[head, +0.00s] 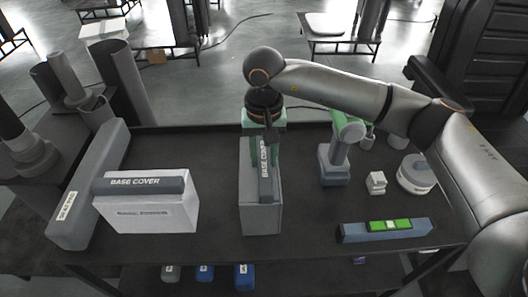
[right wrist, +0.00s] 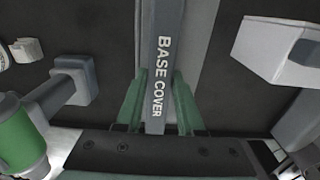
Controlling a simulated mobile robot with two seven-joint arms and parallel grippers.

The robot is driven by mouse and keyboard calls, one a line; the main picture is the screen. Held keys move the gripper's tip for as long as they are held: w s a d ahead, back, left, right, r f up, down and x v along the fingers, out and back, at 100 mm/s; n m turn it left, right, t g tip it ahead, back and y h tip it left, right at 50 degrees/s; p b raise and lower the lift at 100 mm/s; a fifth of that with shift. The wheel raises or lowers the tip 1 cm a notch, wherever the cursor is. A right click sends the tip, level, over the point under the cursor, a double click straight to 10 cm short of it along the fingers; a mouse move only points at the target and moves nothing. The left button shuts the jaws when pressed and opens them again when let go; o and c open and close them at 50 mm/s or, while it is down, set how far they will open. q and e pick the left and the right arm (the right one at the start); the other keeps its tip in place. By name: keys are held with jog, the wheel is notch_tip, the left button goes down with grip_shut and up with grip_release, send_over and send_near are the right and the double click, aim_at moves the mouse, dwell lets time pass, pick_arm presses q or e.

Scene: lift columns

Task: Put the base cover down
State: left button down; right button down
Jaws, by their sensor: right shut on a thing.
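A dark grey bar labelled BASE COVER (head: 265,182) is held by my right gripper (head: 264,136), whose green fingers are shut on its sides. In the right wrist view the bar (right wrist: 160,68) runs lengthwise between the green fingertips (right wrist: 158,110). It is over a tall grey box (head: 261,219); I cannot tell whether it touches the box. A second bar labelled BASE COVER (head: 139,183) lies on a white box (head: 153,216) to the left. My left gripper is not in view.
The dark table (head: 315,222) has bare room around the grey box. A long labelled grey bar (head: 88,190) lies at left. At right are a blue-grey stand (head: 335,165), a small white block (head: 376,183), a round white piece (head: 415,174) and a level with a green top (head: 390,225).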

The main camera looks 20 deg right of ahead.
jog(key=shift+f+b, duration=0.2)
jog(key=shift+b, duration=0.15)
jog(key=c, duration=0.5)
grip_release()
jog(key=shift+r, duration=0.1)
jog(key=shift+r+p, duration=0.15)
jog(key=shift+p, duration=0.15)
notch_tip(320, 180, up, 12)
jog(key=shift+r+b, duration=0.1)
jog(key=shift+b, duration=0.6)
jog(key=shift+s, duration=0.1)
